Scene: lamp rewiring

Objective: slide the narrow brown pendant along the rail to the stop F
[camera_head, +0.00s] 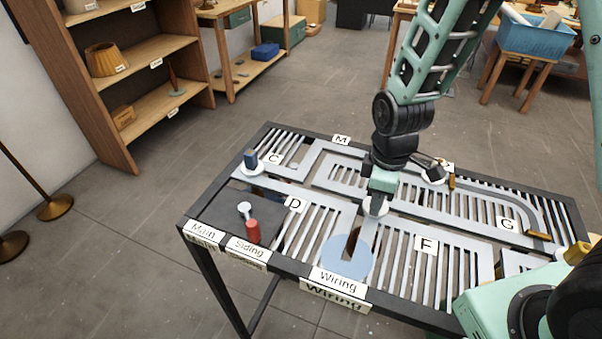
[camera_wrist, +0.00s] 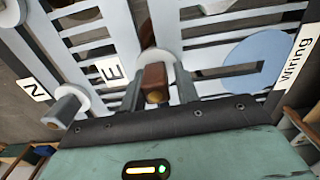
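The narrow brown pendant (camera_wrist: 154,76) stands between my gripper's fingers in the wrist view, with a pale round disc around its base. In the head view my gripper (camera_head: 377,196) hides its body, and only the pale disc (camera_head: 375,207) shows below the fingers. My gripper (camera_wrist: 160,84) also shows in the wrist view. Its fingers stand on either side of the pendant, with a visible gap at the right finger, so it looks open. The F label (camera_head: 426,245) lies on the slatted rail table (camera_head: 405,291), right of and nearer than my gripper.
A blue disc with a slot (camera_head: 345,265) lies near the Wiring label (camera_head: 338,281). A grey pendant (camera_wrist: 70,102) stands left of my gripper in the wrist view. A blue pendant (camera_head: 250,158) and a red one (camera_head: 253,230) stand farther left. The rail towards F looks clear.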

